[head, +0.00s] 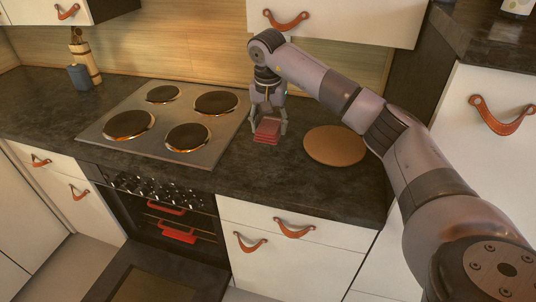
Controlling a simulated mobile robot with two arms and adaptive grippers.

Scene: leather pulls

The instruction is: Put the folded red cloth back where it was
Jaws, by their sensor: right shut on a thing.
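The folded red cloth (266,130) is between the fingers of my right gripper (268,122), which is shut on it. It is at or just above the dark countertop, between the stove and a round wooden board. I cannot tell whether the cloth touches the counter. My right arm reaches in from the right side of the head view. My left gripper is not in view.
The hob (165,122) with several burners lies left of the cloth. The round wooden board (335,146) lies to its right. Below, the oven door (150,284) hangs open, with red items (178,234) inside. The dark countertop (290,185) is clear in front.

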